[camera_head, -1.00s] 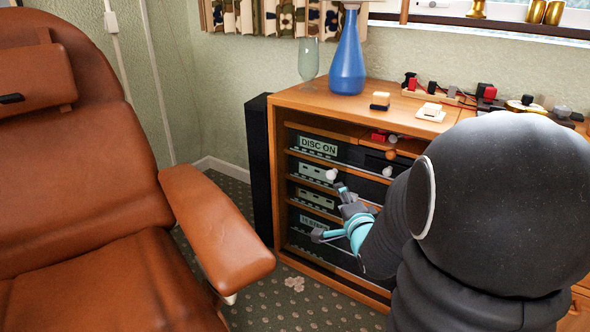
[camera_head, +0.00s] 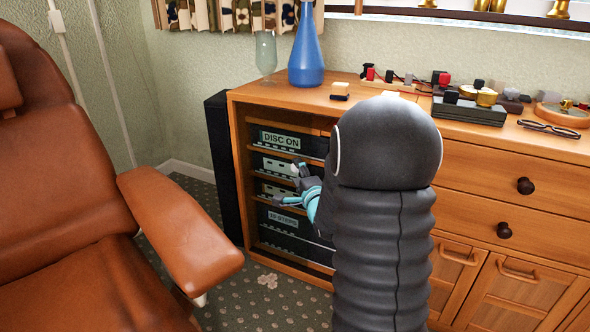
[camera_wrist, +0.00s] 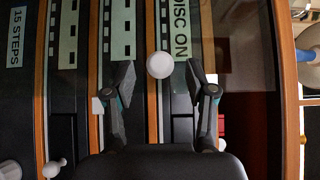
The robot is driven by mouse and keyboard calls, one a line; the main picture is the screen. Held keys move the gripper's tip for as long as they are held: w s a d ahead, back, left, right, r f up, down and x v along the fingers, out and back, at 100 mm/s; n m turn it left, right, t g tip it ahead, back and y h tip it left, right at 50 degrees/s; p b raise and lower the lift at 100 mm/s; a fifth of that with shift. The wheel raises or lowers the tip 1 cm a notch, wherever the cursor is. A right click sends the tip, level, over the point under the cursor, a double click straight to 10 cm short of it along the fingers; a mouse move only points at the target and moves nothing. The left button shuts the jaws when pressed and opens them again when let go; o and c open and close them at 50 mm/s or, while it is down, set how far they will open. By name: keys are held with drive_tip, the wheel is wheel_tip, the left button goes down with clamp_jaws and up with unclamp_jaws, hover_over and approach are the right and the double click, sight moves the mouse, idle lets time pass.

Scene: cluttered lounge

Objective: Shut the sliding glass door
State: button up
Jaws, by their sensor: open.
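The cabinet's open-looking front (camera_head: 266,205) holds dark stereo units on shelves, with "DISC ON" and "15 STEPS" labels. The sliding glass door is clear and hard to make out; I cannot tell its edges for sure. A round white knob (camera_wrist: 160,65) shows in the wrist view, in front of the units and between my fingertips. My gripper (camera_head: 291,185) is in front of the shelves in the head view, its fingers spread. In the wrist view my gripper (camera_wrist: 160,84) is open with a finger on each side of the knob; I cannot tell whether it touches.
A brown leather armchair (camera_head: 180,225) stands at the left, with its armrest near the cabinet. A blue vase (camera_head: 306,60) and a glass (camera_head: 266,52) stand on the cabinet top (camera_head: 300,97). A black speaker (camera_head: 222,165) is beside the cabinet. Patterned carpet is clear between armchair and cabinet.

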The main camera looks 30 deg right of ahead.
sight(295, 172)
drive_tip(key=shift+w+d, duration=0.2)
drive_tip(key=shift+w, duration=1.35)
clamp_jaws()
